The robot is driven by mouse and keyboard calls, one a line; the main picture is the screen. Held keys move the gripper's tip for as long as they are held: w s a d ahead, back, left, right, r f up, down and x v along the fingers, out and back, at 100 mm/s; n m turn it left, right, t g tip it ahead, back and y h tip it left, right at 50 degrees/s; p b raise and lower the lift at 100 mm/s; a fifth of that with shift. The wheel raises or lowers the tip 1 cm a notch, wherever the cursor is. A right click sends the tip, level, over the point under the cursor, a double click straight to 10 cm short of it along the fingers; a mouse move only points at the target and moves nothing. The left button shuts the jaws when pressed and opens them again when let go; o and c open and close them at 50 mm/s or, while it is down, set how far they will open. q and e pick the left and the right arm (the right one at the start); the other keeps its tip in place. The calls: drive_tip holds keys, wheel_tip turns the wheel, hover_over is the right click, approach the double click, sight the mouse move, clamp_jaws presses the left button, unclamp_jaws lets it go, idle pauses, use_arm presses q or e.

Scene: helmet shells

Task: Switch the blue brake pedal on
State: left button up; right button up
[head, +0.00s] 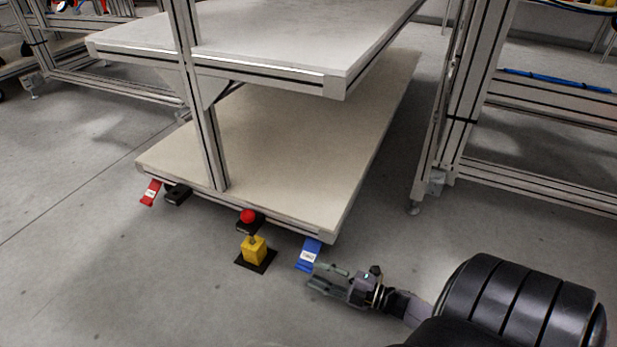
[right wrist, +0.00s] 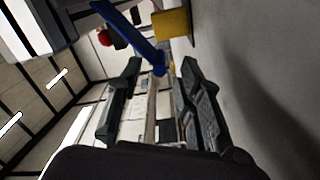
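The blue brake pedal (head: 308,257) sticks out at the lower front right corner of the cart's bottom shelf, with a small white label on it. In the right wrist view the blue pedal (right wrist: 140,38) is a slanting bar whose near end appears between my fingertips. My right gripper (head: 315,275) is low over the floor, just in front of and right of the pedal. In the right wrist view my right gripper (right wrist: 161,66) has its two dark fingers apart with nothing clasped. I cannot tell whether it touches the pedal. My left gripper is not in view.
A red pedal (head: 150,193) is at the cart's left end. A yellow block (head: 254,249) on a black plate stands left of the blue pedal, below a red knob (head: 247,216). The cart's bottom shelf (head: 290,150) overhangs behind.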

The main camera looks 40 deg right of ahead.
drive_tip(key=v, duration=0.7)
drive_tip(key=shift+s, duration=0.1)
